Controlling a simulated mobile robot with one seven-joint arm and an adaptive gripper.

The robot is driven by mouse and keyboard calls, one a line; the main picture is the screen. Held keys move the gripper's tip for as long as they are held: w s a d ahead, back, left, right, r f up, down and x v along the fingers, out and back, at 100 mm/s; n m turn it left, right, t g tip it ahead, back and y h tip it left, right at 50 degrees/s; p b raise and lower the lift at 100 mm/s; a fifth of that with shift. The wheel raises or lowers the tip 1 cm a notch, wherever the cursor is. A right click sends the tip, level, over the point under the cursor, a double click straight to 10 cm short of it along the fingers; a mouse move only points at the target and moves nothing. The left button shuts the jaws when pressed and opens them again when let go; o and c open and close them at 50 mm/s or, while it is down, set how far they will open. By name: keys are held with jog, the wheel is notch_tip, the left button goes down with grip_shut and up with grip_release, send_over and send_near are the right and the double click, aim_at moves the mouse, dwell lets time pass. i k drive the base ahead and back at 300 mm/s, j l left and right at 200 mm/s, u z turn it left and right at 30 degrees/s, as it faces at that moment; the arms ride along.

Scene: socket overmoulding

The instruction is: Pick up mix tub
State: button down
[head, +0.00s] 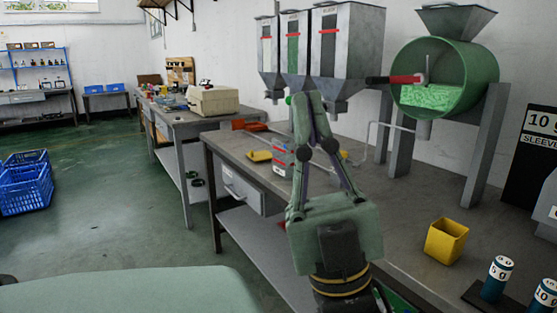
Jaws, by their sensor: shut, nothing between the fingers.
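A small yellow open-topped tub (446,243), which looks like the mix tub, stands upright on the grey workbench (395,215) at the right. It appears empty, though its floor is partly hidden. My gripper (307,104) points up in the middle of the view, its fingers closed together at the tips with nothing between them. It is to the left of the tub and apart from it. My gripper hides part of the bench and the things behind it.
A green drum mixer (440,80) and metal hoppers (345,55) rise at the back. A low yellow tray (258,156) and a red-blue box (283,160) sit at the left.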

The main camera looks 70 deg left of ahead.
aim_at(283, 154)
jog(key=u, duration=1.85)
